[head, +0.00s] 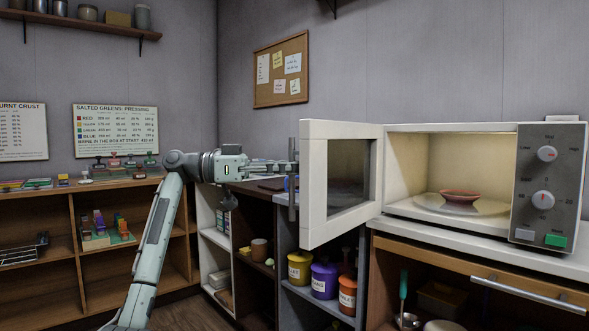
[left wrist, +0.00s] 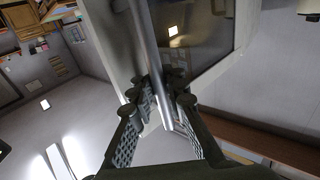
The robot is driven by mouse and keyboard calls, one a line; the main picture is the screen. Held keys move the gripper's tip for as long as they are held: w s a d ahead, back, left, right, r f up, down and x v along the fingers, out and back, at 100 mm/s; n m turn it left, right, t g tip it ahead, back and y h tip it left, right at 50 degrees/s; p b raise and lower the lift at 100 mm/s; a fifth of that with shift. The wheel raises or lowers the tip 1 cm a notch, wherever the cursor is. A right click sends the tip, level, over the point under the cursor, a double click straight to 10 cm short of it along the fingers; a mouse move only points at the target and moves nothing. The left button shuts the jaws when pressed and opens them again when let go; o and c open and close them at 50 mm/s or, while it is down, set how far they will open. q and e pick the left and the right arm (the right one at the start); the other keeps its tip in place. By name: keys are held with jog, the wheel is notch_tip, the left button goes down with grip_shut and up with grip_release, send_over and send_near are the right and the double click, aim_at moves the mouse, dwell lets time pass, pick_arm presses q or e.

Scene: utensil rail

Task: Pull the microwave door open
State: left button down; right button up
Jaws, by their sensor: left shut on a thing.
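The white microwave (head: 475,130) stands on a counter at the right, with a grey control panel (head: 547,185). Its door (head: 312,180) stands wide open, swung out to the left, and the lit inside shows a red dish (head: 459,196) on a round plate (head: 470,207). My left gripper (head: 288,170) is at the door's outer edge, shut on the grey bar handle (head: 292,207). In the left wrist view the fingers (left wrist: 160,95) close around the handle (left wrist: 150,60), beside the door's window (left wrist: 190,35). My right gripper is not in view.
Below the counter (head: 500,248) are a drawer handle (head: 528,291) and open shelves with yellow (head: 300,267), purple (head: 324,281) and orange (head: 347,294) canisters. A wooden shelf unit (head: 90,211) stands at the left. Some bare floor shows between the units.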

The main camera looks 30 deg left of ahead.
pick_arm(q)
jog(key=shift+s, duration=0.1)
jog(key=c, duration=2)
grip_release()
jog(key=o, duration=0.4)
jog(key=shift+s+a, duration=0.2)
jog(key=shift+w, duration=0.1)
jog(key=v, duration=1.2)
